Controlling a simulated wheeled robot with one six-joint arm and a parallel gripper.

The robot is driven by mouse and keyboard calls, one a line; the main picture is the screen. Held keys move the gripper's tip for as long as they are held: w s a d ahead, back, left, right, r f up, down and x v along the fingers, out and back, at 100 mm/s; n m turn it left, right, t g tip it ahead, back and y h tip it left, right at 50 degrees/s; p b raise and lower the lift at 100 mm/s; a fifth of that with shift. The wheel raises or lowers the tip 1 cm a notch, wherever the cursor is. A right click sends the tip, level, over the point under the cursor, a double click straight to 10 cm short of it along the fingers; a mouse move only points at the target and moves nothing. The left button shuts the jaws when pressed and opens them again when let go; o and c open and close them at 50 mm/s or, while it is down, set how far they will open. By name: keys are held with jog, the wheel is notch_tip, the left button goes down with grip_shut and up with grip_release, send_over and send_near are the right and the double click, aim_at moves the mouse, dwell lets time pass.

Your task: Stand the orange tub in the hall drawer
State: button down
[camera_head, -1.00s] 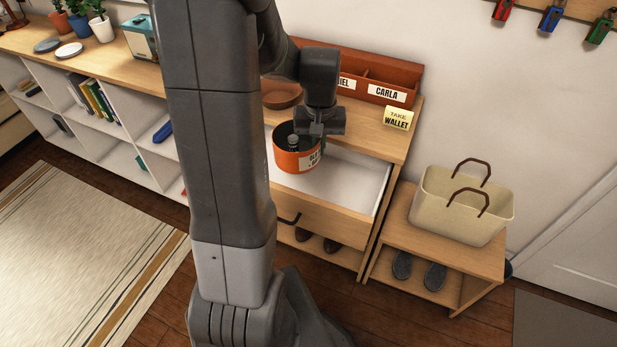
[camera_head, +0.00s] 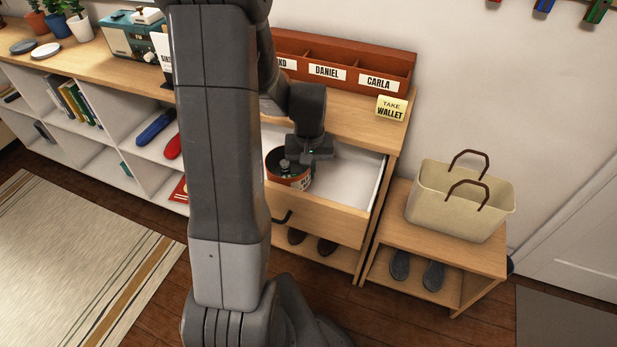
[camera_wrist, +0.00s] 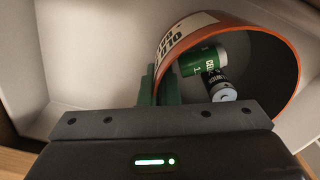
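The orange tub (camera_head: 287,181) has a white label and a dark inside, and sits within the open drawer (camera_head: 347,182), towards its left side. The wrist view shows the tub (camera_wrist: 187,32) tilted in the picture, with battery-like cells (camera_wrist: 205,62) inside. My gripper (camera_head: 303,160) is above the tub's right side. Its green fingertips (camera_wrist: 160,86) are closed on the tub's wall near the label. The drawer's pale inside (camera_wrist: 85,65) shows around the tub. Whether the tub's bottom touches the drawer floor is hidden.
A red-brown letter sorter (camera_head: 345,66) and a yellow note (camera_head: 391,108) stand on the cabinet top behind the drawer. A cream basket (camera_head: 455,205) stands on a low bench at the right. The drawer's right part is empty. My arm hides the cabinet's left side.

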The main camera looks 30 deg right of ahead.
jog(key=shift+f, duration=1.5)
jog(key=shift+f, duration=0.1)
jog(key=c, duration=2.1)
grip_release()
jog(key=shift+f+b, duration=0.1)
jog(key=shift+b, duration=0.2)
jog(key=o, duration=0.4)
notch_tip(320, 180, up, 12)
jog(key=shift+r+p, duration=0.2)
jog(key=shift+p, duration=0.65)
